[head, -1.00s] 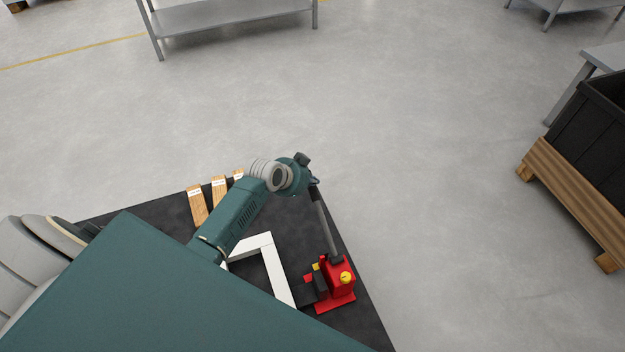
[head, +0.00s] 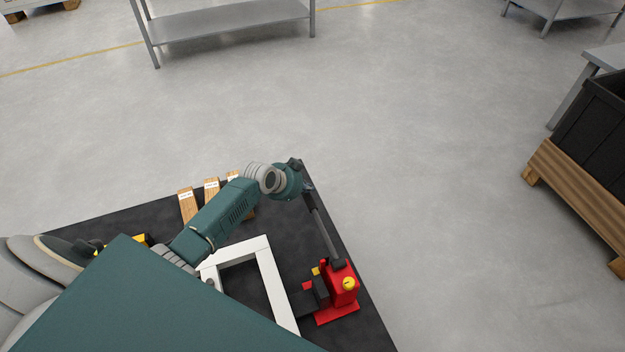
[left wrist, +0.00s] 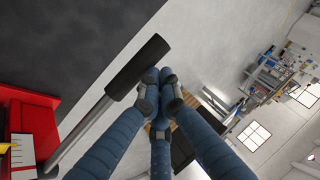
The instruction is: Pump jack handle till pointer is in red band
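The red jack (head: 345,298) stands near the right edge of the dark table, with a yellow cap on top. Its grey handle (head: 326,236) slants up and away from it to a black grip. My left gripper (head: 308,187) is at the far end of the handle. In the left wrist view the black grip (left wrist: 139,67) lies right beside the tips of my left gripper (left wrist: 162,79). Its blue fingers are drawn together with nothing seen between them; contact with the grip is unclear. A white scale plate (left wrist: 22,150) shows on the jack; the pointer's reading is too small to tell. My right gripper is out of view.
A white frame (head: 268,262) lies on the table (head: 110,216) left of the jack. Several labelled wooden blocks (head: 187,204) stand behind my left arm. A black crate (head: 598,125) on a pallet stands at far right. Open floor lies beyond the table.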

